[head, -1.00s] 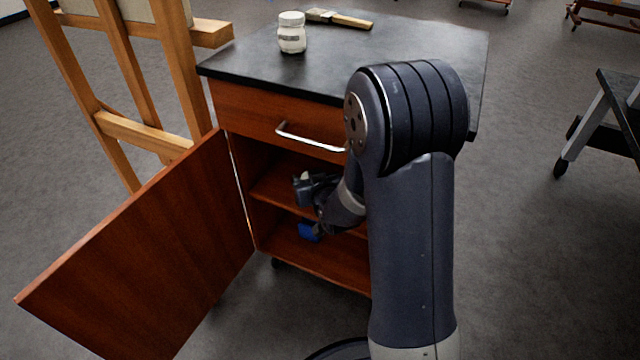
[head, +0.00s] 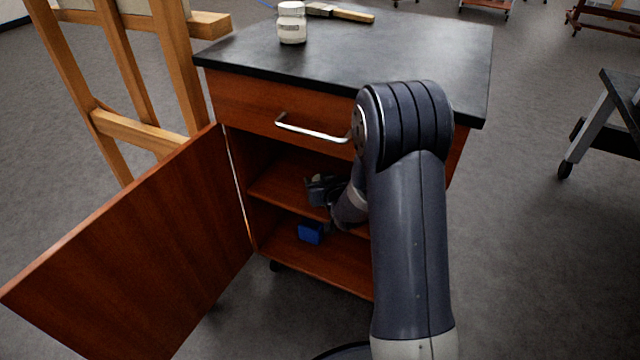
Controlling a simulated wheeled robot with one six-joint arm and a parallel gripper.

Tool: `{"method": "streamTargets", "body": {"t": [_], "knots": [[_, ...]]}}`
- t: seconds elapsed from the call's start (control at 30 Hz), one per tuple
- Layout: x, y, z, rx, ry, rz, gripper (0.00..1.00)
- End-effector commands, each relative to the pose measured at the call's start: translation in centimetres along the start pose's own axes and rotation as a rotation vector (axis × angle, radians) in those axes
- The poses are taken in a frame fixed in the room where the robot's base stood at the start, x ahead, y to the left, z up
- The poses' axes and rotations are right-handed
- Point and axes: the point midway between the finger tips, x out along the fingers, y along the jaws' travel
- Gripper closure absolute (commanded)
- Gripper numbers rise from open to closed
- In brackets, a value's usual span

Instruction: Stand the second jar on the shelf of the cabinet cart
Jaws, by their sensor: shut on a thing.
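The cabinet cart (head: 228,95) has its left door wide open, showing a wooden shelf (head: 272,190) inside. My gripper (head: 316,183) reaches into the upper space of the cabinet, just above the shelf. It is shut on a small pale thing, probably a jar, which is mostly hidden by the jaws; I cannot tell whether it touches the shelf. Another white jar (head: 292,24) with a label stands upright on the black cart top.
A blue box (head: 310,232) lies on the cabinet floor below the shelf. The open door (head: 130,250) juts out to the left. A brush (head: 342,13) lies on the cart top. A wooden easel (head: 140,130) stands at the left.

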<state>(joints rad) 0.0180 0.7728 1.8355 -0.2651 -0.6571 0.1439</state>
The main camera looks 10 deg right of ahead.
Motion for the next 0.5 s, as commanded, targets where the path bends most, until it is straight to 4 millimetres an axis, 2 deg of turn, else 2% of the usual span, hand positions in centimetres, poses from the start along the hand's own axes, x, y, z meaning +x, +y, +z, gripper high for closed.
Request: {"method": "streamTargets", "body": {"t": [0.27, 0.3, 0.5], "knots": [[0.10, -0.01, 0.23, 0.000, 0.001, 0.000, 0.85], [0.09, -0.01, 0.28, 0.000, 0.000, 0.000, 0.53], [0.04, -0.01, 0.17, 0.000, -0.001, 0.000, 0.36]]}}
